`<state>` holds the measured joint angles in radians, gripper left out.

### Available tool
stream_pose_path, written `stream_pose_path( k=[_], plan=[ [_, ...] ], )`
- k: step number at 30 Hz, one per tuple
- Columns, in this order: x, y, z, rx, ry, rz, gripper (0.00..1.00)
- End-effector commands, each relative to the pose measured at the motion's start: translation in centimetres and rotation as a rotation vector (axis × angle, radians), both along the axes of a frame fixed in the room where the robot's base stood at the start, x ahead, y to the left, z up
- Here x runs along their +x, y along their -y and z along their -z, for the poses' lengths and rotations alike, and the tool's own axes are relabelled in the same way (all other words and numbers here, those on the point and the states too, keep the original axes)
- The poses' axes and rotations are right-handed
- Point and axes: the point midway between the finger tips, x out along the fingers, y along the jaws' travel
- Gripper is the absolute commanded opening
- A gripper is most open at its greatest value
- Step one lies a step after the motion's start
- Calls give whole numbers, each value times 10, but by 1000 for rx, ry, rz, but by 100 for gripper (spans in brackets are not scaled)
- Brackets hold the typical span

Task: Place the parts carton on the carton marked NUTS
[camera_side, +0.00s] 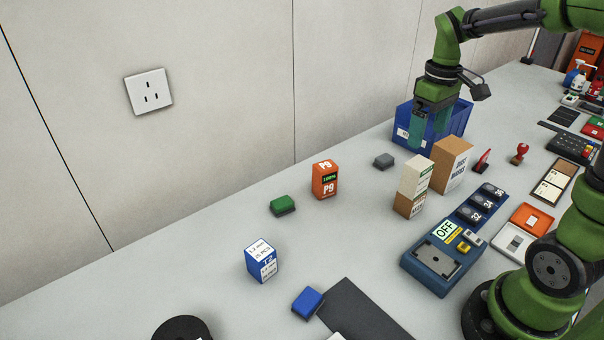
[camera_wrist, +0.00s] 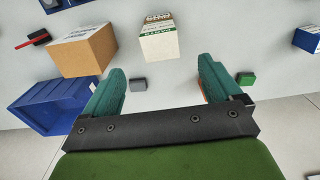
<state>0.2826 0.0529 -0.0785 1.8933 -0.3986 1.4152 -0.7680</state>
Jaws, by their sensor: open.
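A cream carton with a green label band (camera_side: 416,174) stands on a brown carton with a white label (camera_side: 408,204) in the side view. The two look roughly aligned and upright; their print is too small to read surely. The cream carton also shows in the wrist view (camera_wrist: 159,45), beyond the fingertips. My gripper (camera_side: 429,130) is open, with its teal fingers empty, above and behind the stack near the blue bin. In the wrist view the fingers (camera_wrist: 162,75) are apart with nothing between them, and neither touches the cartons.
A larger brown carton (camera_side: 453,164) stands close to the stack's right. A blue bin (camera_side: 457,122) is behind it. A grey block (camera_side: 384,161), an orange carton (camera_side: 325,181) and a green block (camera_side: 283,205) lie left. A blue device (camera_side: 430,268) is in front.

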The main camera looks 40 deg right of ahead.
Motion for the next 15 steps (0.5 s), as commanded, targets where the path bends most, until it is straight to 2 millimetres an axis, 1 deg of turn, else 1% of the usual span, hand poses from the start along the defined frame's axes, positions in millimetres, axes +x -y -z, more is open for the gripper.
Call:
stream_pose_path(
  k=[1, 4, 5, 7, 11, 12, 15],
  plan=[
    [0, 0, -5, -1, 2, 0, 91],
    [-1, -4, -12, 0, 14, 4, 91],
    [-2, -8, -15, 0, 27, 7, 91],
    [-7, -23, -22, 6, 77, 26, 91],
    [-26, -65, -35, 41, 230, 94, 91],
    [-33, -79, -38, 61, 283, 121, 91],
    [-52, -110, -42, 123, 402, 190, 91]
  ],
)
